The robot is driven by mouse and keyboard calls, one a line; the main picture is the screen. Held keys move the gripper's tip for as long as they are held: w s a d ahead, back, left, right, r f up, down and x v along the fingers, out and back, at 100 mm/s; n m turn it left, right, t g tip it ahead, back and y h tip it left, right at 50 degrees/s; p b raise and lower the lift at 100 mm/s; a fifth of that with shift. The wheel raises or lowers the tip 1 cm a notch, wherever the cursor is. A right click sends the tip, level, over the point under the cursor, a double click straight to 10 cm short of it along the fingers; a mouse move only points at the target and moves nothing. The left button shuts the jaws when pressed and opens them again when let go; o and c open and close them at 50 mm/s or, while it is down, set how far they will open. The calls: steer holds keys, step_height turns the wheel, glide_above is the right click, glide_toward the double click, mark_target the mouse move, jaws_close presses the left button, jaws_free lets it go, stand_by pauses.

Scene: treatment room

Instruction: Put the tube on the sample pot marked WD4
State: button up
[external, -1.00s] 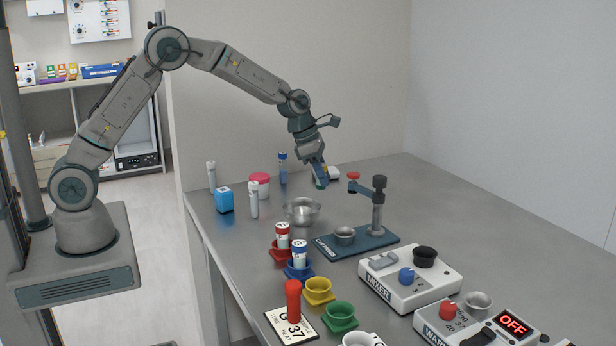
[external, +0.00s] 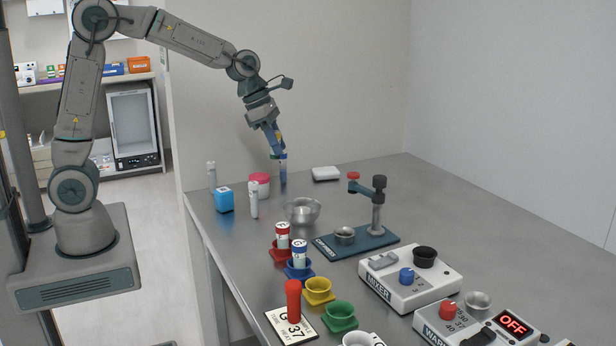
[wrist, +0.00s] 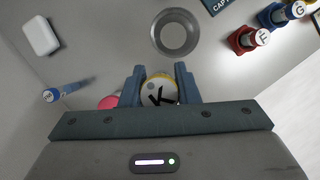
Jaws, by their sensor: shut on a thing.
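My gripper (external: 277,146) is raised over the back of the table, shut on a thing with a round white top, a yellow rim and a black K. In the wrist view that top (wrist: 158,90) sits between the fingers (wrist: 159,76); its lower part is hidden. I cannot tell whether it is the tube. A pot with a pink lid (external: 259,180) stands near the gripper and is partly covered by it in the wrist view (wrist: 109,102). I cannot read WD4 on any pot. A blue-capped tube (external: 283,178) stands on the table beyond the fingertips.
A steel bowl (external: 303,212), a blue cube (external: 225,201) and white-capped tubes (external: 254,203) stand close by. A white box (external: 326,173) lies at the back. A capper stand (external: 355,245), a mixer (external: 410,278) and coloured holders (external: 319,292) fill the front. The right rear is clear.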

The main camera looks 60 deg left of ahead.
steer(key=s+a+r, duration=0.2)
steer(key=s+a, duration=0.1)
steer(key=s, duration=0.1)
glide_above(267, 176)
steer(key=s, duration=0.2)
steer(key=f, duration=0.7)
steer(key=shift+w+a+f, duration=0.2)
steer(key=shift+a, duration=0.1)
steer(key=shift+f, duration=2)
steer(key=shift+f, duration=0.1)
steer(key=o, duration=1)
steer(key=shift+f, duration=0.1)
steer(key=shift+c, duration=0.2)
